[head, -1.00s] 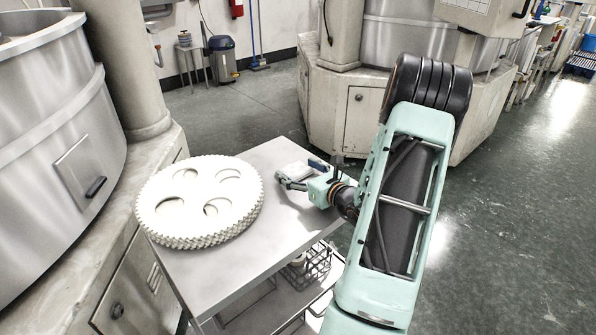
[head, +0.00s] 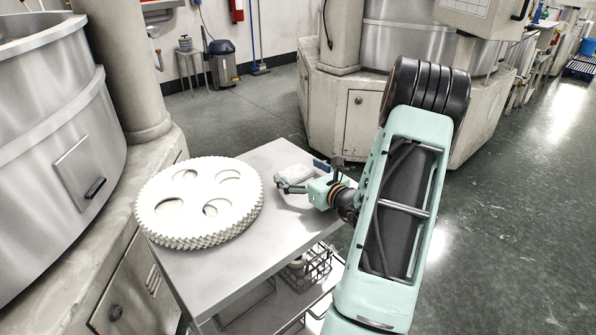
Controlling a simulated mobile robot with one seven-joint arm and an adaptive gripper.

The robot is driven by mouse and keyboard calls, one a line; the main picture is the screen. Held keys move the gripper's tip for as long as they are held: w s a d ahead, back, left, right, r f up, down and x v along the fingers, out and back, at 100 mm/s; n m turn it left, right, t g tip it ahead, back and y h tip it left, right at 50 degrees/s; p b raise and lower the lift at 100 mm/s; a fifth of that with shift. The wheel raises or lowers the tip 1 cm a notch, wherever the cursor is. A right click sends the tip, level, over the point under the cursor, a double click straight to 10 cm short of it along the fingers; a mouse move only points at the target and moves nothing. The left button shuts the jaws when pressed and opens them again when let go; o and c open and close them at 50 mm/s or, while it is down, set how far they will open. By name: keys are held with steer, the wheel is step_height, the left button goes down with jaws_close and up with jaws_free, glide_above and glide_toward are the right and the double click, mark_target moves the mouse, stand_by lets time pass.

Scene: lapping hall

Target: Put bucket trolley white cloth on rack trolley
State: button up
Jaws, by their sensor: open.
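My gripper (head: 284,182) is open over the right part of the metal trolley top (head: 215,280), to the right of a stack of white gear-edged discs. A small white cloth (head: 292,172) lies on the trolley top right at my gripper, partly hidden behind its fingers. I cannot tell whether the fingers touch the cloth. Which trolley of the task this is, I cannot tell for sure.
The stack of toothed white discs (head: 200,203) covers the left of the trolley top. A wire basket (head: 318,266) stands on the lower shelf. Large lapping machines stand at left (head: 50,150) and behind (head: 345,110). Open floor (head: 510,230) lies to the right.

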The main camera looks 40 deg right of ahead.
steer(key=shift+s+a+f+p, duration=0.15)
steer(key=shift+f+p, duration=0.2)
steer(key=shift+p, duration=0.25)
steer(key=s+r, duration=0.1)
steer(key=s, duration=0.2)
steer(key=s+r, duration=0.1)
steer(key=s, duration=0.3)
steer(key=s+r+p, duration=0.1)
steer(key=s, duration=0.3)
steer(key=shift+s+a, duration=0.1)
steer(key=shift+s, duration=0.15)
steer(key=shift+w, duration=0.1)
